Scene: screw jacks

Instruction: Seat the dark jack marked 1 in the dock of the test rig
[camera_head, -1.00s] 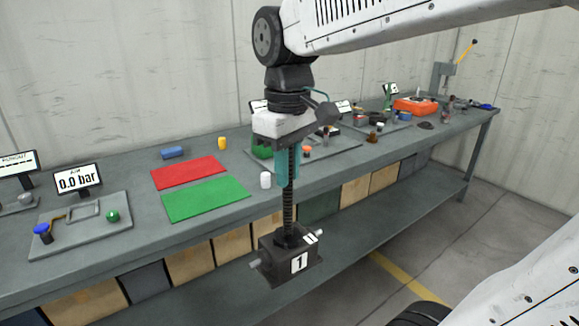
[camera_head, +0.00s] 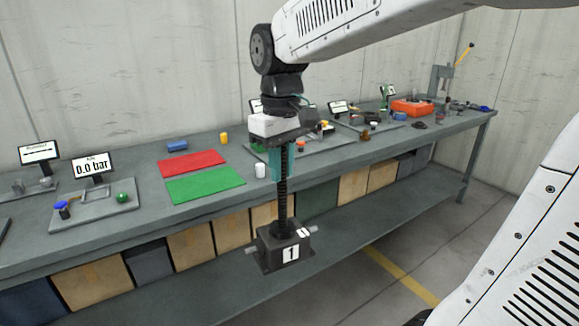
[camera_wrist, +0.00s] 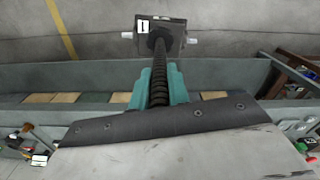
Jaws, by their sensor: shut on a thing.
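The dark jack marked 1 (camera_head: 285,250) hangs upright below my gripper (camera_head: 280,160), in front of the bench and clear of it. It has a boxy dark body with a white label 1 and a long threaded screw. My gripper's teal fingers are shut on the upper part of the screw. In the wrist view, the jack's body (camera_wrist: 160,37) shows beyond the teal fingers (camera_wrist: 158,88), over the floor. I cannot tell for sure which bench station is the test rig; the dock is not clearly visible.
The bench (camera_head: 150,225) carries a red mat (camera_head: 192,164), a green mat (camera_head: 205,184), a white cylinder (camera_head: 260,171) and a fixture plate (camera_head: 95,210) with a "0.0 bar" display (camera_head: 93,167). An orange case (camera_head: 412,107) stands far right. Floor in front is open.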

